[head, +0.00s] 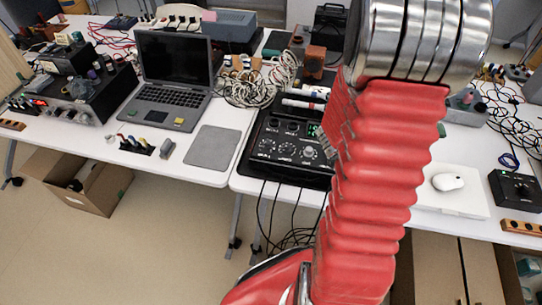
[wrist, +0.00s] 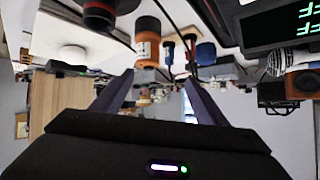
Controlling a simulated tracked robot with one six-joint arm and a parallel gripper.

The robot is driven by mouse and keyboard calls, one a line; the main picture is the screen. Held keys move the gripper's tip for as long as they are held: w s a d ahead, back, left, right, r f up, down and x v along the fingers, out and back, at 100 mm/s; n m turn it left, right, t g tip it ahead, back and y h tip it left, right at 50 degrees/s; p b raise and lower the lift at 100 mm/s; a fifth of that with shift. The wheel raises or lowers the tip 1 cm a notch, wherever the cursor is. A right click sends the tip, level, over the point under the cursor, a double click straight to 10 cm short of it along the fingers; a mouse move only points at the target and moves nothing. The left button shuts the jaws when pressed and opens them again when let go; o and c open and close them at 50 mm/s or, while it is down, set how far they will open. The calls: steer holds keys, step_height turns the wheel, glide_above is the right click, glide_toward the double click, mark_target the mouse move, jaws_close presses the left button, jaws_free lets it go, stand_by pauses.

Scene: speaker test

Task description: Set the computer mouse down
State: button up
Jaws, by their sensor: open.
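A white computer mouse (head: 447,182) rests on a flat white slab (head: 468,203) on the right table in the head view. A pale rounded shape (wrist: 72,53) on a white surface at the upper left of the wrist view may be the same mouse; I cannot be sure. My gripper (wrist: 158,76) shows in the wrist view with its two dark fingers apart. Nothing is clearly held between them. In the head view my red arm fills the middle right and its gripper end is out of view.
A laptop (head: 175,75) and grey mat (head: 213,147) occupy the left table. A black control unit (head: 290,150) sits left of my arm. A black box (head: 517,190) stands right of the slab. An orange-banded cylinder (wrist: 148,45) appears beyond my fingers. Cables clutter the tables.

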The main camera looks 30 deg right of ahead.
steer(key=w+a+r+n+t+y, duration=0.45)
steer(key=w+a+r, duration=0.25)
steer(key=w+a, duration=0.4)
steer(key=w+a+r+n+t+y, duration=0.2)
steer(key=a+r, duration=0.1)
steer(key=a, duration=0.4)
steer(key=w+a+r+n+t+y, duration=0.1)
steer(key=a+r+n, duration=0.1)
steer(key=a, duration=0.4)
steer(key=s+a+r+n+g+y, duration=0.1)
steer(key=s+a+r+n+y, duration=0.15)
steer(key=a, duration=0.45)
steer(key=s+a+r+n+y, duration=0.2)
steer(key=s+a+n, duration=0.1)
steer(key=a, duration=0.4)
steer(key=s+a+r+n+g, duration=0.1)
steer(key=s+n, duration=0.1)
steer(key=s, duration=0.4)
steer(key=s+a+r+n+g, duration=0.1)
steer(key=s+a, duration=0.1)
steer(key=s, duration=0.4)
steer(key=shift+s+a+r+n+g+h, duration=0.25)
steer(key=shift+s+n+g+h, duration=0.05)
steer(key=shift+n+g, duration=0.1)
